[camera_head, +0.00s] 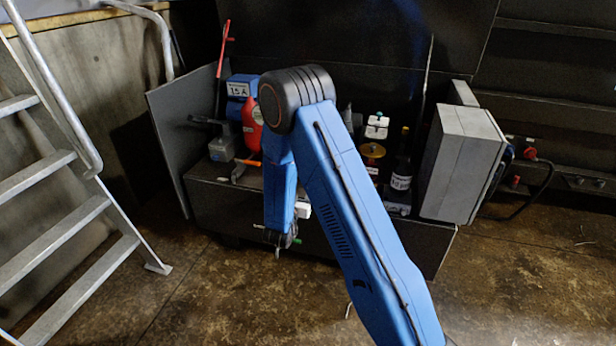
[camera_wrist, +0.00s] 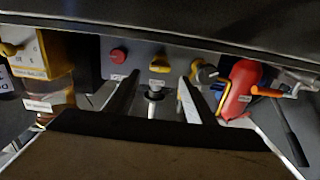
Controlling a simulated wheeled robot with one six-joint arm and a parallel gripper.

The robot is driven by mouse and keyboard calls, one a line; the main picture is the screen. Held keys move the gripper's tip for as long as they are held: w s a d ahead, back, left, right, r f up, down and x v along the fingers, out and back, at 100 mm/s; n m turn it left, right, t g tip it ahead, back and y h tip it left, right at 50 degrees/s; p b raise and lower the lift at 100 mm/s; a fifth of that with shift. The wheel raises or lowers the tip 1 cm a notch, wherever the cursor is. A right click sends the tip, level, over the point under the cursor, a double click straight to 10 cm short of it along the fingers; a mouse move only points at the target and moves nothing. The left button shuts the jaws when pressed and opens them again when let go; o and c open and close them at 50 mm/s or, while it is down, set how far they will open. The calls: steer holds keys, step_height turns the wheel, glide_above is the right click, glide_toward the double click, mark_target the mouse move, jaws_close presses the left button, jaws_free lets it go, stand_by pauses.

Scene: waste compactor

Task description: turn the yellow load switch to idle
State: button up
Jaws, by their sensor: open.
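In the wrist view a yellow switch knob (camera_wrist: 159,64), likely the load switch, sits on a grey panel (camera_wrist: 140,74), with a pale label close below it. Its setting cannot be read. My gripper (camera_wrist: 160,77) is open, its two dark fingers apart on either side of the picture area just below the knob. No contact shows. A small silver-topped part (camera_wrist: 154,94) appears between the fingers.
A red button (camera_wrist: 118,56) is left of the yellow knob; a grey-and-yellow knob (camera_wrist: 206,73) and red canister (camera_wrist: 240,89) are right. A bottle (camera_head: 402,163) and grey box (camera_head: 464,163) stand right on the bench. A metal stair (camera_head: 75,215) is left. Floor in front is clear.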

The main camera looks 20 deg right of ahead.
steer(key=x, duration=0.8)
steer(key=shift+c, duration=0.3)
steer(key=shift+s, duration=0.1)
steer(key=c, duration=1)
